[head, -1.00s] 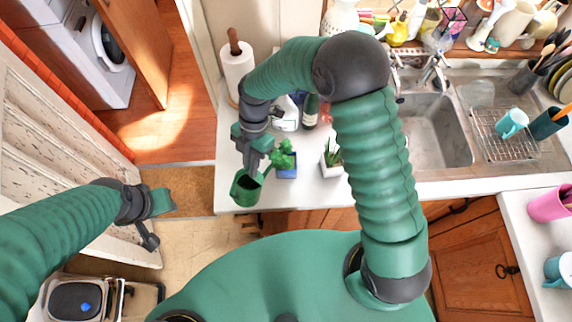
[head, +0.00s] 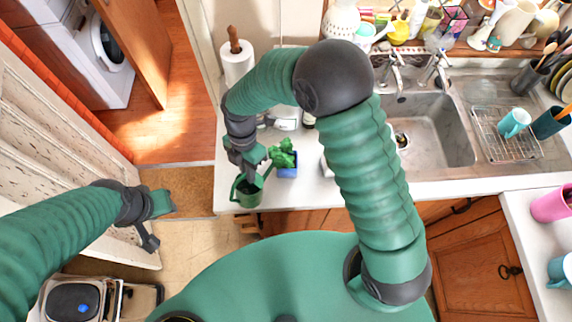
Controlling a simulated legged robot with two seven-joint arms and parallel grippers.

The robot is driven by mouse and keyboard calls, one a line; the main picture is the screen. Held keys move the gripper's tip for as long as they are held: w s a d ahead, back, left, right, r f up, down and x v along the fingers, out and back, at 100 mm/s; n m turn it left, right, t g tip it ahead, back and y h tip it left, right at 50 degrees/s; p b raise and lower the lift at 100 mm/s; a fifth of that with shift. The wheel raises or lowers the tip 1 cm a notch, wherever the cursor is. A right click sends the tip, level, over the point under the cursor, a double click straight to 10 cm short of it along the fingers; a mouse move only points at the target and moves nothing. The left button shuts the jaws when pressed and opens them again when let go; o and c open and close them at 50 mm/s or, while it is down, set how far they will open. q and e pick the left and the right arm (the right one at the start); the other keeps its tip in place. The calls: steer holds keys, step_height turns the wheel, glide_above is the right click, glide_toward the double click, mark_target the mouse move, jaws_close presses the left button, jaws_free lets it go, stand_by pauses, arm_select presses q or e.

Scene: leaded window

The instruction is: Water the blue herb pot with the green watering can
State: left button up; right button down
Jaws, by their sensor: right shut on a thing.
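The green watering can (head: 250,196) is at the left front edge of the white counter. My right gripper (head: 247,174) is shut on it from above and hides part of it. The can looks close to upright. The blue herb pot (head: 288,171), with a bushy green herb, stands just right of the can. A green part of the can reaches toward the herb; I cannot tell whether it touches. My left gripper (head: 158,222) is open and empty, over the floor left of the counter.
A paper towel roll (head: 237,65) stands at the counter's back left. The sink (head: 430,125) is to the right, with a drying rack (head: 507,135) beside it. My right arm hides items behind the herb pot. The counter's front edge is close to the can.

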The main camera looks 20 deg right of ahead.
steer(key=shift+r, duration=0.1)
steer(key=p+v, duration=0.2)
steer(key=v, duration=0.1)
steer(key=s+p+v, duration=0.1)
steer(key=p+v, duration=0.2)
steer(key=shift+s+a+r, duration=0.15)
steer(key=f, duration=0.1)
steer(key=f+b, duration=0.1)
steer(key=h+b, duration=0.1)
steer(key=shift+s+a+f+t, duration=0.2)
steer(key=shift+a+f+t, duration=0.1)
steer(key=shift+f+t, duration=0.1)
steer(key=shift+s+f+h+b, duration=0.1)
steer(key=shift+f+h+b, duration=0.2)
steer(key=shift+b, duration=0.1)
steer(key=shift+a+r, duration=0.1)
steer(key=shift+a, duration=0.1)
steer(key=shift+d, duration=0.15)
